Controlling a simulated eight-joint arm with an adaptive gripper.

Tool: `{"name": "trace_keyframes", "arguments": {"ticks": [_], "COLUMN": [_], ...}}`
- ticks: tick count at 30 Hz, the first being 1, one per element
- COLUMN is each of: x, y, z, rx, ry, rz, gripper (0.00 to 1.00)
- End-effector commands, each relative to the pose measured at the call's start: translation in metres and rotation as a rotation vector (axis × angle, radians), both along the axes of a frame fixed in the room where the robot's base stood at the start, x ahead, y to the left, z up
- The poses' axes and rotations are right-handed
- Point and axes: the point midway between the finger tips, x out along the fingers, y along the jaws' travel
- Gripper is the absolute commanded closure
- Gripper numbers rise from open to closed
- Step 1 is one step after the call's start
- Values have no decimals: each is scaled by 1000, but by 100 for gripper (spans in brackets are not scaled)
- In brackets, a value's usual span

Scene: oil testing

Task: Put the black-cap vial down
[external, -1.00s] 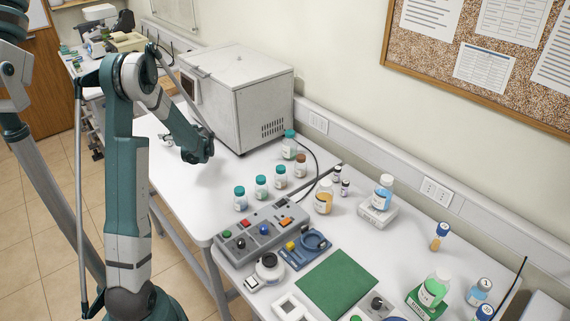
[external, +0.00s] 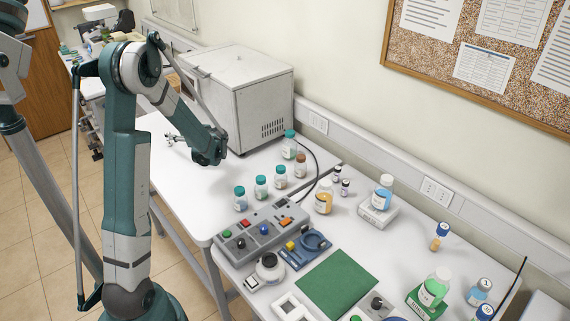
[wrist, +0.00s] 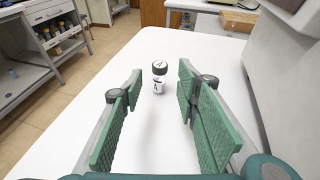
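The black-cap vial (wrist: 159,72) is small, with a clear body and a marked white label. In the wrist view it stands upright on the white table (wrist: 131,46), just past and between my fingertips. My gripper (wrist: 158,82) is open, its two green padded fingers well apart on either side, with a gap to the vial on both sides. Nothing is held between the fingers. In the external view my wrist hangs low over the left table; the vial is too small there to tell from the fingertips.
A large grey oven-like box (external: 240,98) stands close on the right of the gripper. Teal-capped jars (external: 261,187) and a control box (external: 262,229) are nearer the camera. A green mat (external: 337,283) lies to the right. The white tabletop around the vial is clear.

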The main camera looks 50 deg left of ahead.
Motion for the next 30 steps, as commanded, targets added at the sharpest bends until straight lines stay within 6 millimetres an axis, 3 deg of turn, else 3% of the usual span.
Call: {"name": "trace_keyframes", "arguments": {"ticks": [9, 30], "x": [6, 6], "y": [-22, -23], "z": [7, 8], "rx": [0, 0], "ry": [1, 0], "rz": [0, 0], "gripper": [68, 68]}}
